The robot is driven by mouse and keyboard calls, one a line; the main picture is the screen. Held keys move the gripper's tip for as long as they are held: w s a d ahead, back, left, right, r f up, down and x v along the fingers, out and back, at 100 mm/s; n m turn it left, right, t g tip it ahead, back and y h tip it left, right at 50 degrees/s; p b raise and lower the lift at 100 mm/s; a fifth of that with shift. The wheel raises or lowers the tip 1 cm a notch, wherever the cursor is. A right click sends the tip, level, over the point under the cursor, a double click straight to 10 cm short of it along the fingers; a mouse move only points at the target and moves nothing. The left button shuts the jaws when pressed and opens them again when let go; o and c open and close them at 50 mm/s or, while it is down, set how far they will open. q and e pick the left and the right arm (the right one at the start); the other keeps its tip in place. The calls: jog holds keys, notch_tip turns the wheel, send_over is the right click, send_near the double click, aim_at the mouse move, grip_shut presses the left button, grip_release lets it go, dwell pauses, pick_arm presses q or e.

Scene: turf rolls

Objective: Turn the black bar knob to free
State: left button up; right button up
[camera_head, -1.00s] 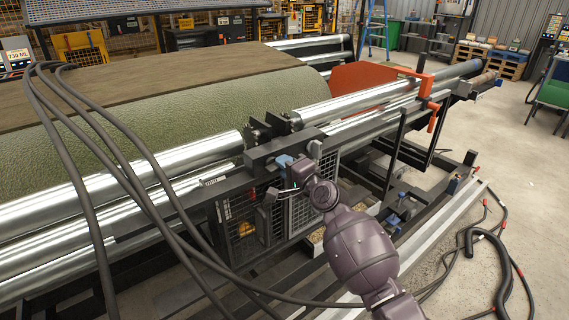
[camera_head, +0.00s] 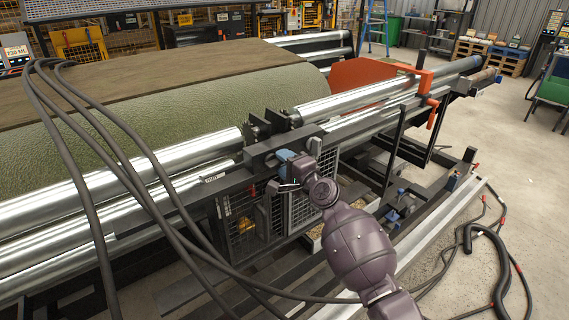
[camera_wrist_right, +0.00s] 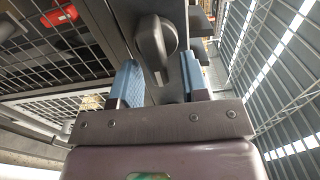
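The black bar knob (camera_wrist_right: 155,42) shows in the right wrist view, on a dark panel beyond my fingers. Its bar stands nearly upright in that picture, with its lower part in the gap between the fingers. My right gripper (camera_wrist_right: 162,68) is open, with one blue finger pad on each side of the knob and visible gaps beside it. In the head view my right gripper (camera_head: 285,160) is up against the dark machine frame, just under the end of the black beam. The knob is hidden there. My left gripper is not in view.
Mesh guards (camera_head: 240,218) sit below the beam. A green turf roll (camera_head: 200,110) lies behind steel rollers (camera_head: 150,165). Black hoses (camera_head: 140,190) loop across the left side. A red bracket (camera_head: 430,85) stands at the right end. The concrete floor at right is mostly open.

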jog(key=shift+s, duration=0.1)
jog(key=p+v, duration=0.1)
jog(key=v, duration=0.9)
jog(key=shift+s+d, duration=0.2)
jog(key=shift+s, duration=0.05)
dwell(0.4)
